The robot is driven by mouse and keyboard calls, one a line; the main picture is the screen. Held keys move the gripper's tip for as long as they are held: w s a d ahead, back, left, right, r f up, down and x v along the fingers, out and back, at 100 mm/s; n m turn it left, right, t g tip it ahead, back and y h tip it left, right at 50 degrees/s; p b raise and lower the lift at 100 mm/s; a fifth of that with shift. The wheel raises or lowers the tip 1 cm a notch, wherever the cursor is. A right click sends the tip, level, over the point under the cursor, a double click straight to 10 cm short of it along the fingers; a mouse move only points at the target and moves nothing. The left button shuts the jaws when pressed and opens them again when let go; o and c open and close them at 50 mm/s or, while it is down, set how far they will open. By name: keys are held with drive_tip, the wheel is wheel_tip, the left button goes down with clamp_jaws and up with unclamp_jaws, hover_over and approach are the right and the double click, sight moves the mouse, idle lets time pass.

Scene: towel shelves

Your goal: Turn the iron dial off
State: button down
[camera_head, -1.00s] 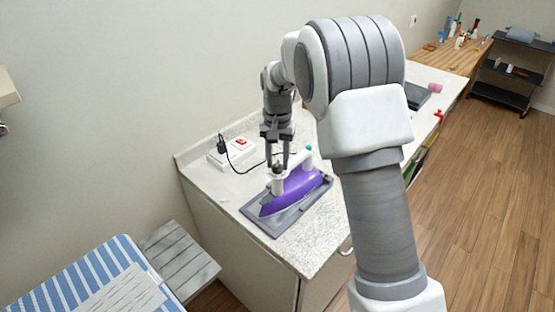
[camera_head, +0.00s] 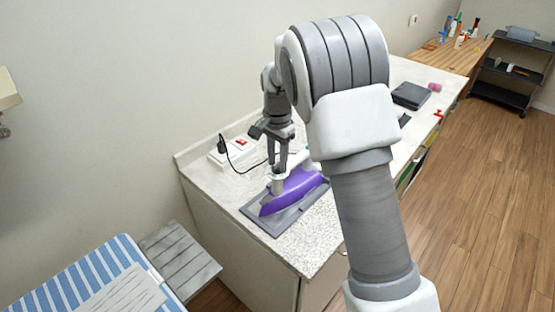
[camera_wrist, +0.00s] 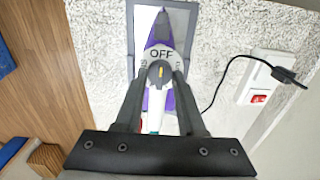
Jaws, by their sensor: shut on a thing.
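The purple and white iron (camera_head: 291,194) rests on a grey tray (camera_head: 268,229) on the speckled counter. In the wrist view the iron (camera_wrist: 155,98) has a white collar marked "OFF" with a small dark dial (camera_wrist: 159,73) at its middle. A yellow mark shows on the dial; its exact pointing is too small to tell. My gripper (camera_wrist: 160,76) reaches down from above, with its two dark fingers shut on the dial from both sides. In the head view my gripper (camera_head: 278,172) is above the iron, and the dial is mostly hidden.
A white power strip (camera_head: 233,152) with a red switch lies left of the iron near the wall. A black cord (camera_wrist: 219,87) runs from its plug toward the iron. A blue-striped ironing board (camera_head: 95,277) stands at the lower left. Clear counter lies before the tray.

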sight(278, 164)
idle(0.3)
drive_tip(key=shift+c, duration=2.4)
unclamp_jaws()
wheel_tip(278, 164, up, 18)
drive_tip(key=shift+f, duration=0.25)
